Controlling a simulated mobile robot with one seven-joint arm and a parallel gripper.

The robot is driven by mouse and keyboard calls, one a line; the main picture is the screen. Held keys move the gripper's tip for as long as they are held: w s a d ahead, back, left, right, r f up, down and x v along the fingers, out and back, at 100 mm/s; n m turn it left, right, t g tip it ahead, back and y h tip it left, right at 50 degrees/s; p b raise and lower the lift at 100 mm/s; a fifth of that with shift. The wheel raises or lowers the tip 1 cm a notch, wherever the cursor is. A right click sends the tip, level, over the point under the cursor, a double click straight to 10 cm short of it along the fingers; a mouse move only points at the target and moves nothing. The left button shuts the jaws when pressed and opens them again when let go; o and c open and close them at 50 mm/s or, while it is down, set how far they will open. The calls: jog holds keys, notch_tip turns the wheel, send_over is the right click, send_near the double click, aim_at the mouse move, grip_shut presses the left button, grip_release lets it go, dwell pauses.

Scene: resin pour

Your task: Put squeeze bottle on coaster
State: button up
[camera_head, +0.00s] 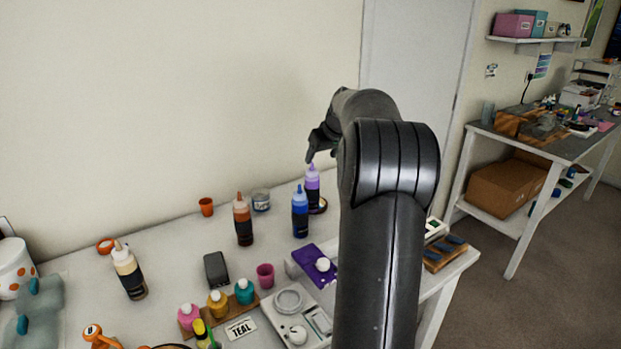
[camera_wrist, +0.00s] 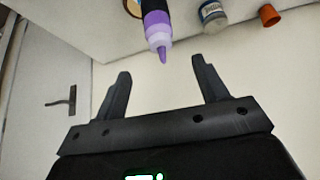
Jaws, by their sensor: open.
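A purple squeeze bottle (camera_head: 313,187) stands upright at the back of the white table, beside or on a round dark coaster (camera_head: 322,205); I cannot tell which. My gripper (camera_head: 312,152) is just above this bottle, open and empty. In the wrist view the bottle (camera_wrist: 157,27) points its nozzle toward the space between the open fingers (camera_wrist: 161,68), with nothing gripped. A brown round edge, perhaps the coaster, shows at the top beside it. Other squeeze bottles are blue (camera_head: 300,215), orange-brown (camera_head: 243,220) and cream-topped (camera_head: 128,270). The task does not say which bottle is meant.
A labelled jar (camera_head: 261,200) and an orange cup (camera_head: 206,207) stand left of the purple bottle. A purple mat (camera_head: 312,258), pink cup (camera_head: 265,275) and scale (camera_head: 290,300) lie nearer. The wall is close behind. My arm hides part of the table's right side.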

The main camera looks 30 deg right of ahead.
jog(key=s+a+r, duration=0.3)
jog(key=s+a, duration=0.4)
jog(key=a, duration=0.6)
jog(key=s+a+r, duration=0.2)
jog(key=s+a, duration=0.6)
jog(key=a, duration=0.5)
jog(key=s+a+f, duration=0.2)
jog(key=s+a, duration=0.1)
jog(key=s, duration=0.4)
jog(key=s+a+f, duration=0.3)
jog(key=s+a, duration=0.1)
jog(key=s, duration=0.2)
jog(key=s+a+f+n+g, duration=0.1)
jog(key=s+a+f, duration=0.1)
jog(key=s+a, duration=0.2)
jog(key=s, duration=0.3)
jog(key=shift+s+f+y, duration=0.3)
jog(key=shift+f, duration=0.05)
